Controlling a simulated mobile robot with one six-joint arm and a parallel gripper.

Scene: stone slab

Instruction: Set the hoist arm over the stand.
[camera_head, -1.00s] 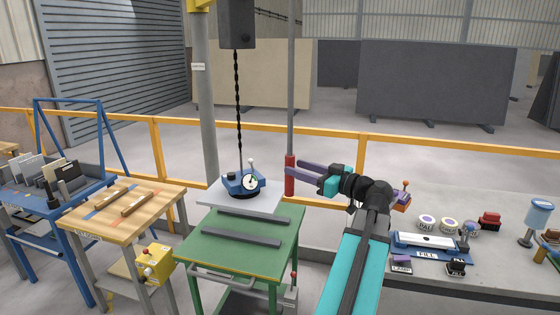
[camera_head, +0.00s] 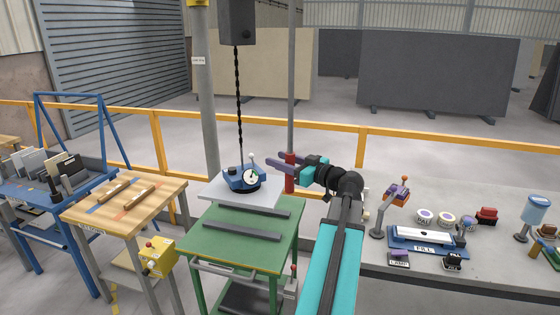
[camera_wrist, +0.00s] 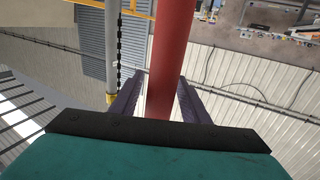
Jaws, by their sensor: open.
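The hoist's grey motor block (camera_head: 237,22) hangs high up. Its black chain (camera_head: 239,100) runs down to a blue suction lifter (camera_head: 236,179) with a round gauge. The lifter sits on a pale slab (camera_head: 262,195) on the green cart (camera_head: 240,250). A red grip (camera_head: 290,186) is on a thin grey upright rod beside the slab. My open gripper (camera_head: 273,159) is at the red grip. In the wrist view the red grip (camera_wrist: 172,60) stands between the two purple fingers, which look apart from it. Which piece is the stand, I cannot tell for sure.
A wooden-topped table (camera_head: 150,190) with two dark bars is left of the cart, and a blue rack (camera_head: 60,190) of samples is further left. A grey post (camera_head: 205,120) and a yellow railing (camera_head: 330,136) stand behind. A grey counter (camera_head: 400,185) with tools is at right.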

